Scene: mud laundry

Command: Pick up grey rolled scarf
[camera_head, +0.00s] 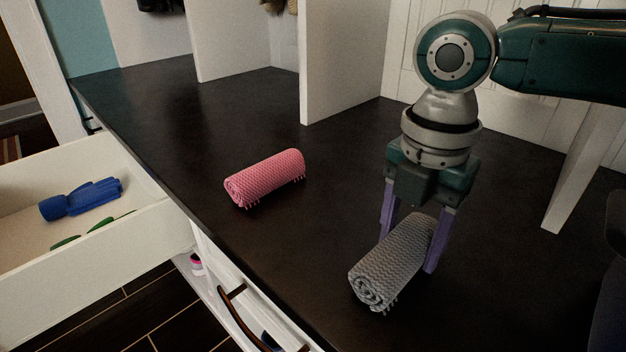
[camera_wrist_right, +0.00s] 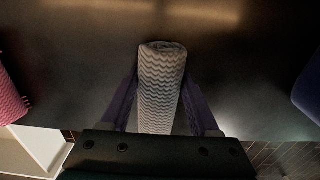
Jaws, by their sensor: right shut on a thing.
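The grey rolled scarf (camera_head: 390,262) has a zigzag weave and a fringe, and is at the right of the dark countertop in the head view. My right gripper (camera_head: 410,240) reaches down over it, with its purple fingers on either side of the roll, shut on it. In the right wrist view the scarf (camera_wrist_right: 160,88) lies lengthwise between the two fingers of the gripper (camera_wrist_right: 160,100). I cannot tell whether the scarf touches the counter or is slightly above it. My left gripper is not in view.
A pink rolled scarf (camera_head: 265,177) lies on the dark countertop (camera_head: 190,120), left of the grey one. An open white drawer (camera_head: 150,228) at the left holds blue gloves (camera_head: 82,199) and something green. White upright dividers (camera_head: 342,60) stand at the back. The counter between the scarves is clear.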

